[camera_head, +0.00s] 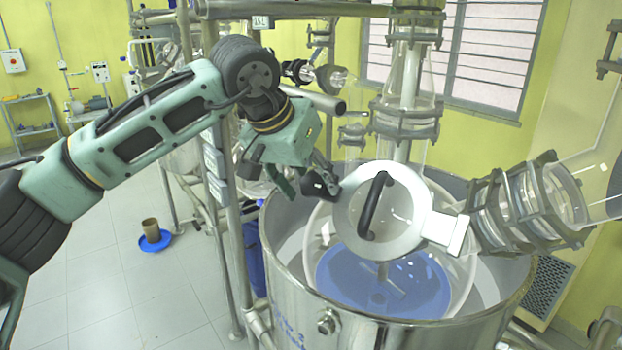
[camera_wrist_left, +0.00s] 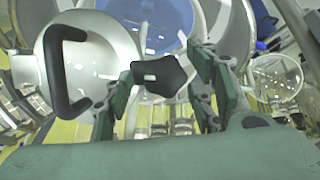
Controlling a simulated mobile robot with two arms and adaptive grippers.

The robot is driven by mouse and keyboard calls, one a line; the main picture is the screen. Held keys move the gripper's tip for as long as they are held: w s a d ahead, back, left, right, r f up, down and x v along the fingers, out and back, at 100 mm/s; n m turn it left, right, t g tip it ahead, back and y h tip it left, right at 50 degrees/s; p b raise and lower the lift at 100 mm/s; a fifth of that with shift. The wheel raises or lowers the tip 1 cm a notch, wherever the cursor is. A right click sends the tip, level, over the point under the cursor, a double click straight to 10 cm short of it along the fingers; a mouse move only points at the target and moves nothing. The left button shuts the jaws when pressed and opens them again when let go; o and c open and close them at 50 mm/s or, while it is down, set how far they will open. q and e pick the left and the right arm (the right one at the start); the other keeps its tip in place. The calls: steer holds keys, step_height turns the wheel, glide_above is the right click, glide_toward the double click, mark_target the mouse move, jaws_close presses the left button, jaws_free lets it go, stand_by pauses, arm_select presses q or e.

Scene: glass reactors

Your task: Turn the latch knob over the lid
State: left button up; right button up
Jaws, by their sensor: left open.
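The round lid (camera_head: 403,203) with its black bar handle (camera_head: 373,206) sits over the reactor opening in the head view. The black latch knob (camera_head: 320,185) is at the lid's left edge. My left gripper (camera_head: 304,180) reaches in from the upper left and is right at the knob. In the left wrist view, the lobed knob (camera_wrist_left: 160,76) shows between the two green fingers of my open left gripper (camera_wrist_left: 163,80), with the lid (camera_wrist_left: 105,62) and its handle (camera_wrist_left: 54,72) to the left. I cannot tell whether a finger touches the knob. My right gripper is not in view.
The glass vessel stands inside a large steel tub (camera_head: 390,327). A clamped glass pipe (camera_head: 520,205) is right of the lid, and a vertical glass column (camera_head: 405,85) rises behind it. A steel frame post (camera_head: 232,230) stands left of the tub. Open floor lies further left.

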arm_select(q)
steer(key=v, duration=1.2)
